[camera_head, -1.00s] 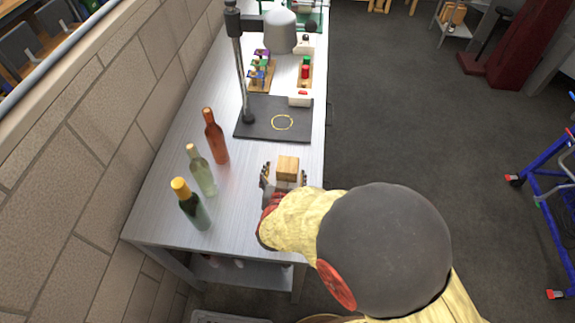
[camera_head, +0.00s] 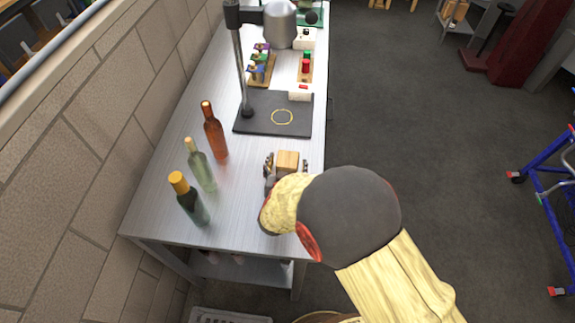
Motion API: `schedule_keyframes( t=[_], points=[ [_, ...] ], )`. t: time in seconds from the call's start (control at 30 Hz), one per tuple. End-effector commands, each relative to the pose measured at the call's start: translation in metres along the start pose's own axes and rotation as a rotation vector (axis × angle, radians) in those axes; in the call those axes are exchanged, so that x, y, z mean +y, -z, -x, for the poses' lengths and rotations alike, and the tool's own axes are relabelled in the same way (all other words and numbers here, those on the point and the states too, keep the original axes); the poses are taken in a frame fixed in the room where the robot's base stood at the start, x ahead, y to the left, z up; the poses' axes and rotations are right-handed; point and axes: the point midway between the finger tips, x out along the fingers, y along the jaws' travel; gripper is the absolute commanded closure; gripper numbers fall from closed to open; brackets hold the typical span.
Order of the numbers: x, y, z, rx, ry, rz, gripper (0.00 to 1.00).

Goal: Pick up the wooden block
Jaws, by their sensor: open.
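The wooden block (camera_head: 287,159) is a small light-brown cube near the right edge of the steel table (camera_head: 170,215). My gripper (camera_head: 287,164) is open, with one finger on the left side of the block and the other on its right side. The near part of the block and much of the gripper are hidden behind my yellow-covered arm. I cannot tell whether the fingers touch the block.
Three bottles, dark green (camera_head: 190,200), pale green (camera_head: 201,166) and amber (camera_head: 214,132), stand left of the gripper. Behind the block is a black stand base (camera_head: 270,126) with a yellow ring and a tall post. The wall borders the table's left.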

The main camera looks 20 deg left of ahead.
Motion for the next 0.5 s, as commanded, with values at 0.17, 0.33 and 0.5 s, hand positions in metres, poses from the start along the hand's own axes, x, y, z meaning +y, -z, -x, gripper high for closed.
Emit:
schedule_keyframes(
  t=[0.17,0.33,0.5],
  points=[
    [0.0,0.0006,-0.0003,0.0,0.0,0.0,0.26],
    [-0.0001,0.0005,-0.0001,0.0,0.0,0.0,0.34],
    [-0.0001,0.0005,0.0,0.0,0.0,0.0,0.44]
  ],
)
